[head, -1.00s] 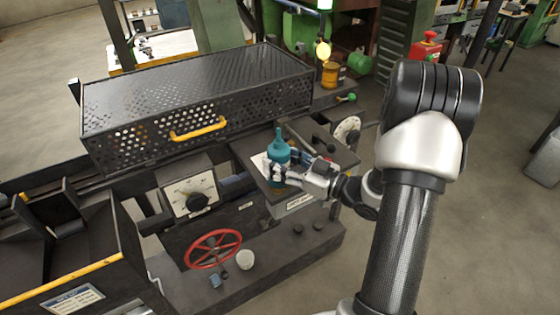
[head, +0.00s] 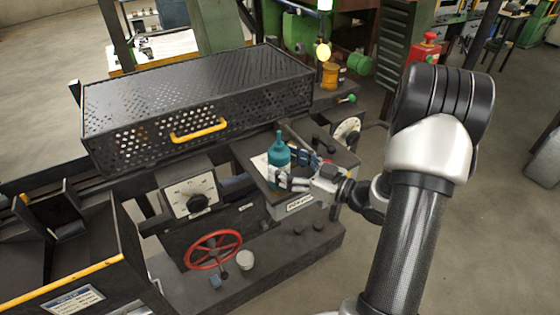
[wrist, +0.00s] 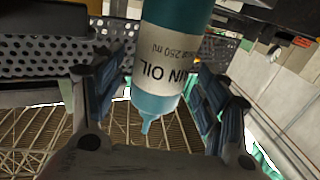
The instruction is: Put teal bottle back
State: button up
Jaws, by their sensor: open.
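The teal bottle (head: 279,152) stands upright, nozzle up, on the dark labelled shelf (head: 285,207) at the front of the machine. In the wrist view the bottle (wrist: 165,60) appears upside down, with a pale label reading "OIL" and "250 ml". My gripper (head: 288,176) is open at the bottle's near right side. In the wrist view its blue-padded fingers (wrist: 158,95) are spread on either side of the bottle, with a visible gap at each side. The bottle's foot is partly hidden by my gripper in the head view.
A black perforated guard (head: 200,100) with a yellow handle stands behind the shelf. Small levers and a round dial (head: 347,131) are at right.

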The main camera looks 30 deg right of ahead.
jog(key=p+v, duration=0.1)
jog(key=v, duration=0.9)
